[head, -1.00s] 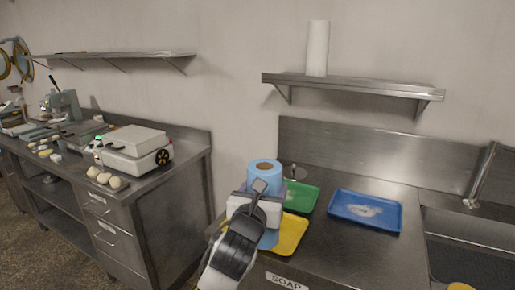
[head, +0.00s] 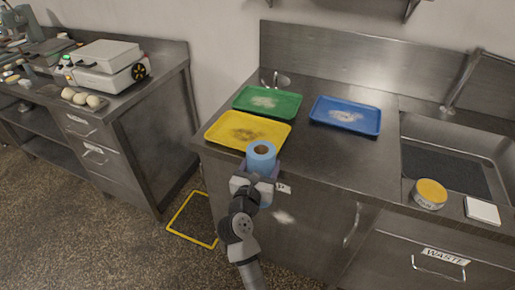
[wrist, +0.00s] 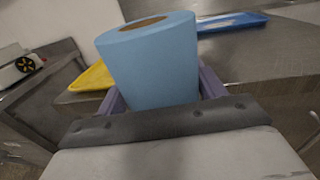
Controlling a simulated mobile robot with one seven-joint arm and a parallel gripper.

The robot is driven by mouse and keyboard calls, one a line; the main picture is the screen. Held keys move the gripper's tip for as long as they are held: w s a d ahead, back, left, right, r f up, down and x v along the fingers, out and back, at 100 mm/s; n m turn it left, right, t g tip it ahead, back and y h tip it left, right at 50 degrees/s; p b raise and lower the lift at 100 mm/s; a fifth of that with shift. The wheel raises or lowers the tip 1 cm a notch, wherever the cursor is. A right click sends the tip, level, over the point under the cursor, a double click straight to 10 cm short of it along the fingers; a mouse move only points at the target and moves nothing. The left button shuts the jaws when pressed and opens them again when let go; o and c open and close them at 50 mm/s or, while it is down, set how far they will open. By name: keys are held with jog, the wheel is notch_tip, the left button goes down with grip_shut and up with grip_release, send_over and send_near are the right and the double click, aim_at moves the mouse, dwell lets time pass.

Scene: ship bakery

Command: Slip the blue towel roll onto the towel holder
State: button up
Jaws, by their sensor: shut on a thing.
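The blue towel roll (head: 261,160) is upright in my gripper (head: 257,178), in front of the counter's front edge by the yellow tray. In the wrist view the roll (wrist: 150,62) stands between the purple fingers, its brown core opening facing up. My gripper is shut on it. A small round metal stand with a thin upright (head: 275,81) is at the back left of the counter, behind the green tray. It looks like the towel holder, but it is too small to see clearly. The roll is well apart from it.
A yellow tray (head: 222,137), a green tray (head: 247,103) and a blue tray (head: 345,127) lie on the steel counter (head: 320,160). A sink (head: 490,130), a yellow-topped tin (head: 430,193) and a white block (head: 482,211) are at right. Bare counter lies between roll and sink.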

jog(key=d+f, duration=0.1)
jog(key=f, duration=0.8)
jog(key=s+d+f+m+h, duration=0.1)
jog(key=d+f, duration=0.1)
jog(key=f, duration=0.7)
jog(key=shift+s+d+f, duration=0.15)
jog(key=shift+s+d, duration=0.05)
jog(key=shift+s, duration=0.05)
